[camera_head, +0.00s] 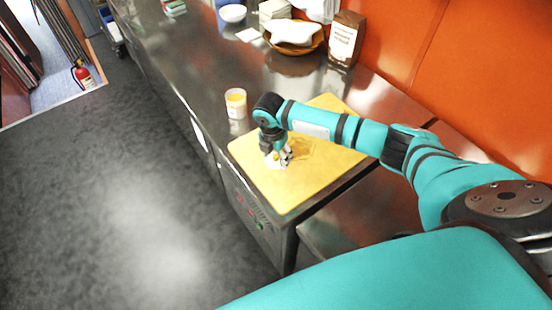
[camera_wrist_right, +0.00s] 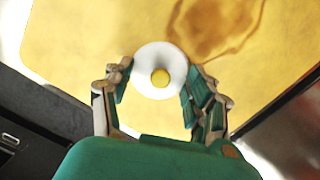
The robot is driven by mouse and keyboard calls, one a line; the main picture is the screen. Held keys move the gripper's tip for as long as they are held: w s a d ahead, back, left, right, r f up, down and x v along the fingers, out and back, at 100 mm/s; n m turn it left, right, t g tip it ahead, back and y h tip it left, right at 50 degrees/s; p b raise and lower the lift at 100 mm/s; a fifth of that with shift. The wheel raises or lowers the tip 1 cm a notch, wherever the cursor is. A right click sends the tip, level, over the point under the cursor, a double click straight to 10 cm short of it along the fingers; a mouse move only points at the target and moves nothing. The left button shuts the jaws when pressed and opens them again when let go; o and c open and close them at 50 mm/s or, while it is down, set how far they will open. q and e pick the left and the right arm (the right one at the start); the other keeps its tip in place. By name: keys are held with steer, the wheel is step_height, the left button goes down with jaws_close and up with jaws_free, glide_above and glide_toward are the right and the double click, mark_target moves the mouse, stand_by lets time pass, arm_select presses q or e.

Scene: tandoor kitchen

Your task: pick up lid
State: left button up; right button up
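The lid (camera_wrist_right: 145,82) is a small white disc with a round yellow centre. It is over the yellow board (camera_head: 293,195), near the board's left edge, and shows as a white patch in the head view (camera_head: 270,163). My right gripper (camera_wrist_right: 160,83) is above the board, pointing down, with its fingers spread on either side of the lid. The fingertips are close to the lid's edges; I cannot tell whether they touch it. In the head view my right gripper (camera_head: 279,159) partly hides the lid. My left gripper is not in view.
A white cup (camera_head: 236,108) with orange contents stands beyond the board on the steel counter (camera_head: 205,75). A brown stain (camera_wrist_right: 210,25) marks the board. Farther back are a wooden bowl (camera_head: 305,48), a brown bag (camera_head: 345,42) and a white bowl (camera_head: 233,14). An orange wall bounds the right.

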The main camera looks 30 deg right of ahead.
steer(key=shift+s, duration=0.15)
jaws_close()
